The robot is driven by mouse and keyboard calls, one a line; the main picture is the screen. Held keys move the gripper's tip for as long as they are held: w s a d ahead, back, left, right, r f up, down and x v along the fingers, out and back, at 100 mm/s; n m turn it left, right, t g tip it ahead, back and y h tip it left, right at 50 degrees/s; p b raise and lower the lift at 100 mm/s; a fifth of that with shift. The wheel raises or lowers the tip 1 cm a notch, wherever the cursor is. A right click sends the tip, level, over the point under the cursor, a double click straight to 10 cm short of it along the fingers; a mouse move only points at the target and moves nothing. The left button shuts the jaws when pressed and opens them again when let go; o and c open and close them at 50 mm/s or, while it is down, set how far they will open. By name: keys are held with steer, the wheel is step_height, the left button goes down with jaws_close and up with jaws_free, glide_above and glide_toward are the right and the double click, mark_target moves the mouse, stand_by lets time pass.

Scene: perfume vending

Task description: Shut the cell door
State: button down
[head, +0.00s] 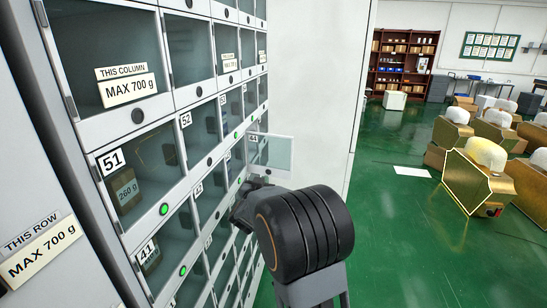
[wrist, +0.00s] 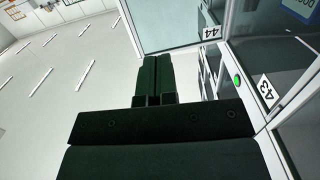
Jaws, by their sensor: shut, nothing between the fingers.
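The open cell door (head: 270,152) is a clear pane in a pale frame, swung out from the locker wall in the head view. In the wrist view the door (wrist: 175,22) carries the label 44 and crosses the top, ahead of my fingertips. My gripper (wrist: 152,57) is shut and empty, its two dark fingers side by side and pointing at the door's lower edge. I cannot tell whether they touch it. In the head view my gripper (head: 250,186) is just below the door, partly hidden by my wrist.
The locker wall (head: 137,116) fills the left with several closed glass cells, some with green lights. Cell 43 (wrist: 267,91) is beside my gripper at the right of the wrist view. Green floor (head: 390,240) is open at right, with boxes (head: 465,182) farther off.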

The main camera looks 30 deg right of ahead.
mark_target(283, 160)
steer(key=shift+m+g+h, duration=0.5)
steer(key=shift+h, duration=0.3)
steer(key=p+x, duration=0.1)
steer(key=x, duration=0.3)
steer(key=p+x, duration=0.1)
steer(key=x, duration=0.4)
steer(key=p+x, duration=0.1)
steer(key=x, duration=0.3)
steer(key=shift+s+d+r+p, duration=0.15)
steer(key=shift+d+p, duration=0.25)
steer(key=shift+d, duration=0.2)
steer(key=shift+x, duration=0.9)
